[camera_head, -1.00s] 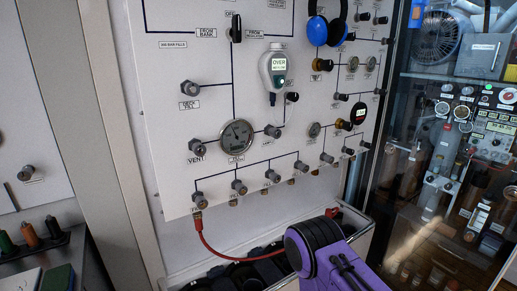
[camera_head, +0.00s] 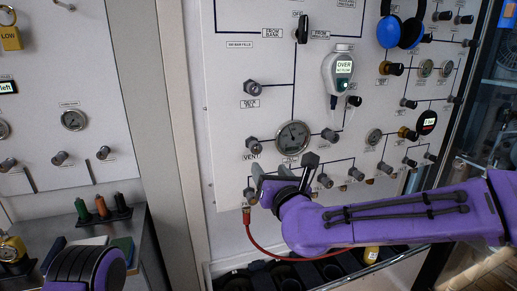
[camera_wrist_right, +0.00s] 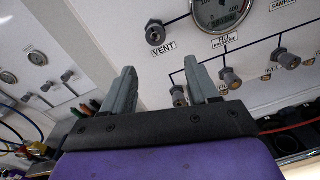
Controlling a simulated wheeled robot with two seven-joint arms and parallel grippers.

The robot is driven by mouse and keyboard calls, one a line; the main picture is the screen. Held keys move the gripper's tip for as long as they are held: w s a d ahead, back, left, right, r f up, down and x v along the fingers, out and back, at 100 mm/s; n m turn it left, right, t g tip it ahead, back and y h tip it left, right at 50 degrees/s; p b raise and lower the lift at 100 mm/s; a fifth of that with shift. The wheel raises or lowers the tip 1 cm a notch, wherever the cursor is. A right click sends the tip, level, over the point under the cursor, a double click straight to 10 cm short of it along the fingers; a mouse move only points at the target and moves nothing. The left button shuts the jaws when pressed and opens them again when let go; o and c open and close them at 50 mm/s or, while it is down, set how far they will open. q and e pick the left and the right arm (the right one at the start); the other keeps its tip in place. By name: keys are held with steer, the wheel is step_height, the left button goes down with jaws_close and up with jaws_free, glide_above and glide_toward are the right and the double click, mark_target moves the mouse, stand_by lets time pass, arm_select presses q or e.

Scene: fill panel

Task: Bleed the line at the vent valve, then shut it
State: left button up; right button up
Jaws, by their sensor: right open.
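The vent valve (camera_head: 253,142) is a dark knob on the white panel, above its VENT label and left of the round fill gauge (camera_head: 293,137). It also shows in the right wrist view (camera_wrist_right: 155,33), uncovered, beyond and between my fingertips. My right gripper (camera_head: 284,169) is open and empty in front of the panel, a little below and right of the vent valve in the head view. Its two grey fingers (camera_wrist_right: 162,72) are spread apart in the wrist view and do not touch the knob. Part of my left arm shows at the lower left, but its gripper is out of view.
A red hose (camera_head: 262,246) hangs from a lower fitting, partly behind my right arm. Several knobs line the panel's bottom row close to my right gripper. A digital meter (camera_head: 342,72) reads OVER.

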mark_target(257, 149)
steer(key=p+x, duration=0.1)
steer(key=x, duration=0.2)
steer(key=r+p+x, duration=0.1)
steer(key=p+x, duration=0.1)
steer(key=x, duration=0.1)
steer(key=p+x, duration=0.1)
steer(key=x, duration=0.3)
steer(key=shift+a+r, duration=0.2)
steer(key=shift+w+f+p, duration=0.15)
steer(key=shift+w+p, duration=0.15)
steer(key=shift+w, duration=0.1)
steer(key=c, duration=1)
